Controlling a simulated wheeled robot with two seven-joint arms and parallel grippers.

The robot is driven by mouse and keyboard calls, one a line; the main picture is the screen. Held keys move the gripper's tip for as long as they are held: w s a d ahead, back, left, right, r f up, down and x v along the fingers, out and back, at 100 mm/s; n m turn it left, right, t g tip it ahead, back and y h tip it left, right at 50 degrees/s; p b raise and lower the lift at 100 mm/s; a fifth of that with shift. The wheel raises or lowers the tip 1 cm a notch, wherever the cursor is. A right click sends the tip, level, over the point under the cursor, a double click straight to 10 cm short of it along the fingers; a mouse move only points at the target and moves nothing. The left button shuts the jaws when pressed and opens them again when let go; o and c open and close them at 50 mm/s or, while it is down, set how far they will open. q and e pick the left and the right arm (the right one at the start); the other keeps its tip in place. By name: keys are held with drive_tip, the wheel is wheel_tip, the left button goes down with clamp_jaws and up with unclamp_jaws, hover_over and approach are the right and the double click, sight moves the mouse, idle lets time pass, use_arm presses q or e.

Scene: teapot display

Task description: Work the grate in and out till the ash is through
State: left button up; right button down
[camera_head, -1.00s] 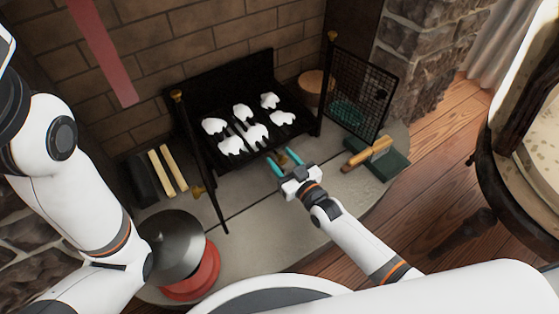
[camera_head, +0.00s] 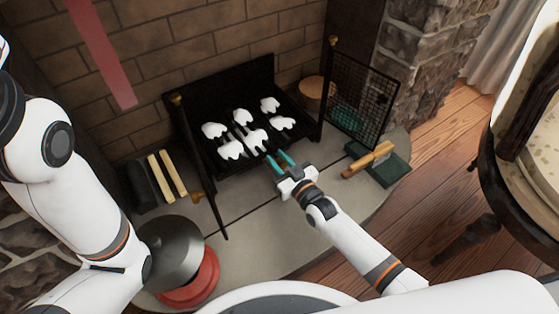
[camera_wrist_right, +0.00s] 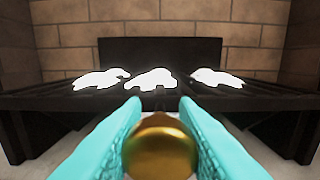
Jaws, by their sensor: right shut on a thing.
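The black grate (camera_head: 222,162) sits in the fireplace opening, with several white ash lumps (camera_head: 256,140) lying on its bars. In the right wrist view, ash (camera_wrist_right: 150,78) lies in a row on the dark grate (camera_wrist_right: 60,96). My right gripper (camera_head: 279,161) is at the front edge of the grate. Its teal fingers are shut on a round brass knob (camera_wrist_right: 160,150), which fills the gap between them in the wrist view. How the knob joins the grate is hidden. My left arm shows at the left, but its gripper is out of view.
Screen doors stand open: a mesh one (camera_head: 362,97) at the right, and a dark one (camera_head: 207,170) at the left. A wooden-handled tool lies on a green tray (camera_head: 393,171). A grey cone on a red base (camera_head: 195,285) stands at the lower left.

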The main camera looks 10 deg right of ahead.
sight(271, 153)
drive_tip(key=b+x, duration=0.1)
drive_tip(key=x, duration=0.3)
drive_tip(key=shift+w, duration=0.1)
drive_tip(key=c, duration=1.6)
unclamp_jaws()
drive_tip(key=o, duration=0.5)
drive_tip(key=shift+c, duration=0.2)
drive_tip(key=shift+a, duration=0.1)
drive_tip(key=shift+a, duration=0.1)
